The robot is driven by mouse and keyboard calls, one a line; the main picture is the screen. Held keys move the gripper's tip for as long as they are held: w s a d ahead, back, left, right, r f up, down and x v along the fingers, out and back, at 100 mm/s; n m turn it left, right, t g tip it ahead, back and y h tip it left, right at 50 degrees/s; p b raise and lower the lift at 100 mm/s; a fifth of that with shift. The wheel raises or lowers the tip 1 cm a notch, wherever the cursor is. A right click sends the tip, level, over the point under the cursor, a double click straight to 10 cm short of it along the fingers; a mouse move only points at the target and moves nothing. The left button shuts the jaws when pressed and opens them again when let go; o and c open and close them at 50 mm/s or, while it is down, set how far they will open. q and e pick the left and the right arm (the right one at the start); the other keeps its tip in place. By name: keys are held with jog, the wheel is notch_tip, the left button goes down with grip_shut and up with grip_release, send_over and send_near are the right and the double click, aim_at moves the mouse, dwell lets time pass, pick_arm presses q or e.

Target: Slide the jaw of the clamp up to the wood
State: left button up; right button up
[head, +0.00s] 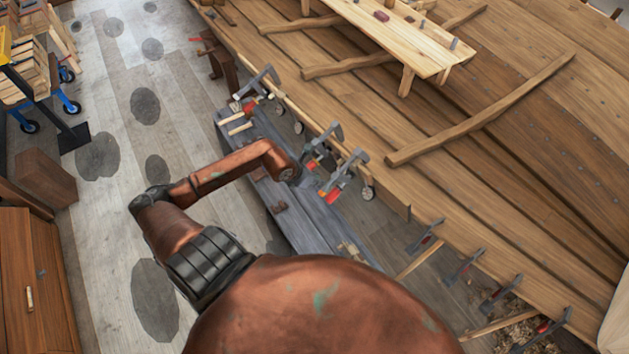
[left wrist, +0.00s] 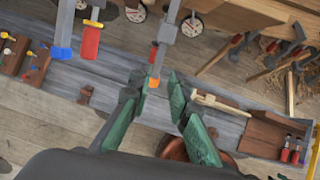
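A grey bar clamp (left wrist: 167,38) with an orange end hangs in the middle of the left wrist view. My left gripper (left wrist: 157,85) is open, its green fingers on either side of that orange end; I cannot tell whether either touches it. In the head view my left gripper (head: 306,177) is small and partly hidden by the clamps. Two clamps with red handles (head: 323,143) (head: 345,172) sit close together on the hull plank's edge (head: 385,190); I cannot tell which is between my fingers. The sliding jaw's contact with the wood is not clear. My right gripper is out of view.
A grey bench (head: 265,190) with tools runs below the hull edge. Another clamp (head: 258,88) stands farther back, and several more (head: 463,265) line the edge at the lower right. Round gauges hang beside the clamps. The floor (head: 110,110) on the left is mostly clear.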

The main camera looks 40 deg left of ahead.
aim_at(331, 181)
pick_arm(q)
jog(key=b+x, duration=0.5)
jog(key=x, duration=0.2)
jog(key=shift+b+x, duration=1.25)
jog(key=shift+w+d, duration=0.1)
jog(key=shift+w, duration=0.05)
jog(key=shift+w, duration=0.3)
jog(key=shift+c, duration=0.4)
jog(key=shift+w+r, duration=0.15)
jog(key=shift+w, duration=0.05)
jog(key=shift+w+d, duration=0.1)
